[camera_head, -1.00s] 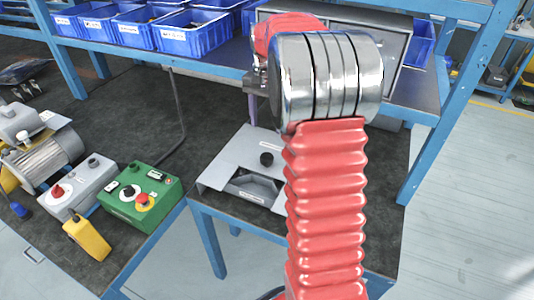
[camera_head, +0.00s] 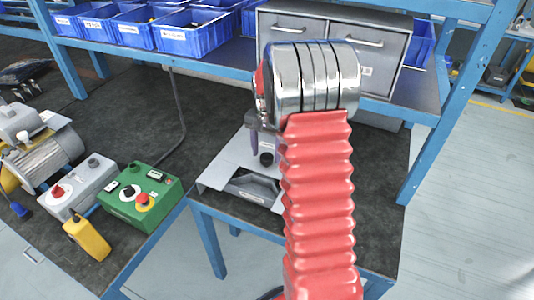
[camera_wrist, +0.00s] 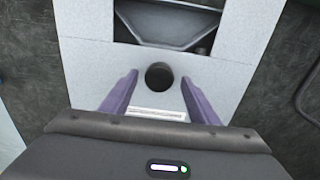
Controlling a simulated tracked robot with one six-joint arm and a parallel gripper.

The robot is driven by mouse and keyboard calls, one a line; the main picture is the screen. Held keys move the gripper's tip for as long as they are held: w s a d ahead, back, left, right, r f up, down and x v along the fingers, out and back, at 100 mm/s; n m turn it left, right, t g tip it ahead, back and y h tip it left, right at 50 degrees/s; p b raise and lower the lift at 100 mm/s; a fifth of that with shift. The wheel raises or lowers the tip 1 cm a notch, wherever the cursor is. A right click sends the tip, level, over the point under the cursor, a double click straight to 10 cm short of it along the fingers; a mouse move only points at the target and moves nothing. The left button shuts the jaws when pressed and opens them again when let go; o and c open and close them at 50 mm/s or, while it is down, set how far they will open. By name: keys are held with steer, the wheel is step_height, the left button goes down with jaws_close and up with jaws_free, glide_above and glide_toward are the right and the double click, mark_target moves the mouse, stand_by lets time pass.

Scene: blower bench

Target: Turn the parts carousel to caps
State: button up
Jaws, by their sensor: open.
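The parts carousel (camera_head: 222,170) is a pale grey box on the bench with a black round knob (camera_head: 267,158) on its top and a dark window (camera_head: 252,186) in front of it. In the wrist view the knob (camera_wrist: 160,76) lies between the purple fingers of my gripper (camera_wrist: 160,88), with a gap on each side. My gripper is open and empty, pointing down over the box. Whether the fingertips are at knob height I cannot tell. The window (camera_wrist: 170,22) shows a grey sloped compartment; its part and the labels are too small to read.
A green control box (camera_head: 140,195) with a red button, a grey switch box (camera_head: 82,190), a yellow pendant (camera_head: 87,239) and a motor (camera_head: 45,158) stand to the left. Grey drawers (camera_head: 330,45) and blue bins (camera_head: 195,33) sit on the shelf behind. Bench is bare between.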

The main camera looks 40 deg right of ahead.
steer(key=shift+f, duration=0.45)
steer(key=shift+w, duration=0.1)
jaws_close()
stand_by(0.4)
